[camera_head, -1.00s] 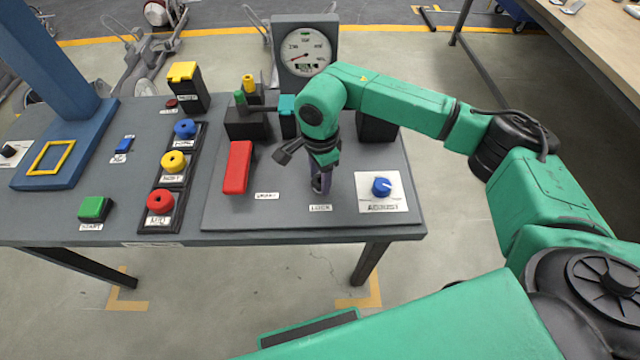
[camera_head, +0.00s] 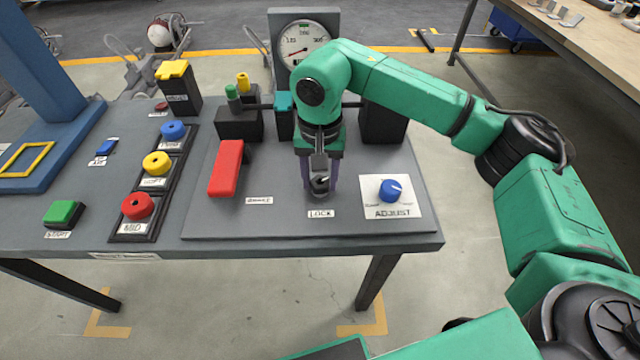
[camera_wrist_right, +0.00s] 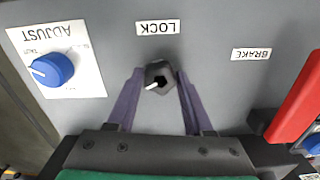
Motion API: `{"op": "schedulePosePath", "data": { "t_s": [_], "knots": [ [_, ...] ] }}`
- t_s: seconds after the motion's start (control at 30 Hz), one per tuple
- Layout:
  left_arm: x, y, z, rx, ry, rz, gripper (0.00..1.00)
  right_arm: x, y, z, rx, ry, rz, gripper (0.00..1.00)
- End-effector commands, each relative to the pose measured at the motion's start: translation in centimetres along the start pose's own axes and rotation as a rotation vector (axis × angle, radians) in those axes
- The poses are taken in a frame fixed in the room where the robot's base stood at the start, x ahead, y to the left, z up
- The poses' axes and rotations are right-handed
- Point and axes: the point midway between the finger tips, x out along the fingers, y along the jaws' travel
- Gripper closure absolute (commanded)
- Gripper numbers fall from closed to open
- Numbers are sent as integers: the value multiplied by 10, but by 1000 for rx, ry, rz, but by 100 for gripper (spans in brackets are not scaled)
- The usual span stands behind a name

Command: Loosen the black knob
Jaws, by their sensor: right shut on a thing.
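The black knob (camera_wrist_right: 158,78) is by the LOCK label (camera_wrist_right: 158,28) in the right wrist view, with a small white pointer mark on it. My right gripper (camera_wrist_right: 155,80) is shut on it, with one purple finger on each side. In the head view the right gripper (camera_head: 320,180) points down at the panel behind the LOCK label, and the knob (camera_head: 320,184) shows partly between the fingers. My left gripper is not in view.
A blue ADJUST knob (camera_head: 391,190) on a white plate is right of the gripper. A red BRAKE lever (camera_head: 227,167) is to the left. Red, yellow and blue round buttons stand further left. A gauge (camera_head: 303,44) stands behind.

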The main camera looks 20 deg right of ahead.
Motion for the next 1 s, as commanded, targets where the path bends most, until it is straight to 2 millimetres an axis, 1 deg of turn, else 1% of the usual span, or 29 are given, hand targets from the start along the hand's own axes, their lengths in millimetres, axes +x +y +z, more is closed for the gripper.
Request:
{"op": "schedulePosePath", "data": {
  "t_s": [0.03,0.1,0.3,0.5,0.73,1.0],
  "knots": [
    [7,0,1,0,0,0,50,6,0,1,-44,-2,4,100],
    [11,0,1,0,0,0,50,6,0,1,-111,-3,3,100],
    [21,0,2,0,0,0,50,5,1,1,-287,-4,5,100],
    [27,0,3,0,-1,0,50,5,1,2,-427,-6,5,100],
    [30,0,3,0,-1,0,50,4,1,2,-524,-9,5,100],
    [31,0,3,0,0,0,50,4,1,2,-559,-11,6,100]
  ]
}}
